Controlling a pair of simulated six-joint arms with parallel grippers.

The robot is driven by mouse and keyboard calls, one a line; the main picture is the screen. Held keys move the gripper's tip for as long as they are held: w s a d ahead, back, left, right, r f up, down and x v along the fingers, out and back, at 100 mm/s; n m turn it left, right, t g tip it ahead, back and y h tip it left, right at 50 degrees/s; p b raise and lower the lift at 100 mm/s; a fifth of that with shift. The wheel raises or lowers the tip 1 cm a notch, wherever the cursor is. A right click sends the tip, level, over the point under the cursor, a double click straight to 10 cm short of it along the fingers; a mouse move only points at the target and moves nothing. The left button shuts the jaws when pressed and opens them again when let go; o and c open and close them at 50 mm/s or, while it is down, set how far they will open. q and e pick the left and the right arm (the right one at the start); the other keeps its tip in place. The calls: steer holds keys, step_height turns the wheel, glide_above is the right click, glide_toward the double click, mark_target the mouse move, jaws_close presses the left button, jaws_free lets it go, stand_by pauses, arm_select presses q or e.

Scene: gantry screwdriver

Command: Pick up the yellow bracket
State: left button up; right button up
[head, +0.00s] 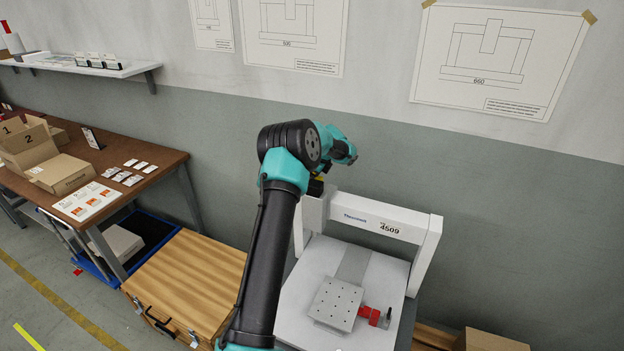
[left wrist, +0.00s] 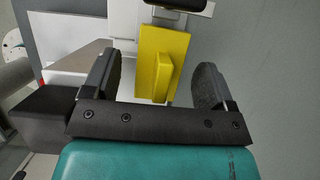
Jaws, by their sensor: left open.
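The yellow bracket (left wrist: 155,64) shows in the left wrist view as a flat upright plate with a raised block on its face. It lies between the two fingers of my left gripper (left wrist: 158,86), which is open, with a gap on both sides. In the head view only a small yellow patch of the bracket (head: 319,178) shows beside my left wrist, against the left post of the white gantry (head: 385,214). My left arm hides the rest. My right gripper is not in view.
Under the gantry is a perforated metal plate (head: 338,304) with a red clamp (head: 371,315) at its right. A wooden chest (head: 195,275) stands to the left. A brown bench (head: 150,158) carries boxes and cards. The wall is close behind the gantry.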

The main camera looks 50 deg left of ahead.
arm_select(q)
steer(key=shift+a+f, duration=0.15)
steer(key=shift+f, duration=0.25)
steer(key=c, duration=1)
